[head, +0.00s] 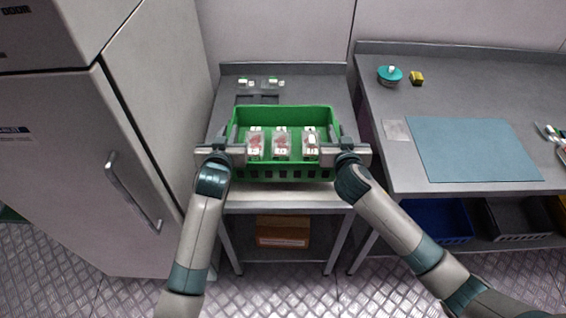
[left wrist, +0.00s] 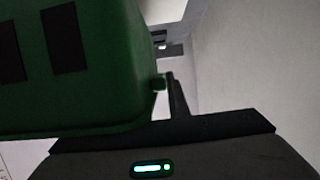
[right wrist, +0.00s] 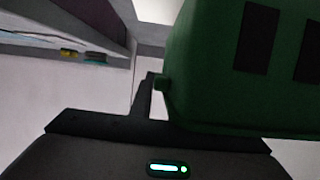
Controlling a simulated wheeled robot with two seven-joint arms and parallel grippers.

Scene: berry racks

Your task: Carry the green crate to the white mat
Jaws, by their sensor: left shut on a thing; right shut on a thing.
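The green crate (head: 285,173) is in the middle of the head view, over the front part of the left grey counter. It looks level and holds several clear packs of red berries. My left gripper (head: 237,150) is shut on its left end, and my right gripper (head: 329,150) is shut on its right end. Its green wall fills much of the left wrist view (left wrist: 95,90) and the right wrist view (right wrist: 205,80). I cannot tell whether there is a gap under it. I see no white mat that I can be sure of.
The left counter (head: 310,80) has small packs (head: 273,83) at the back. A tall grey cabinet (head: 70,190) stands close on the left. The right counter (head: 440,80) bears a blue-grey mat (head: 475,150), a white sheet (head: 396,130), a teal round object (head: 390,76) and a yellow block (head: 417,78).

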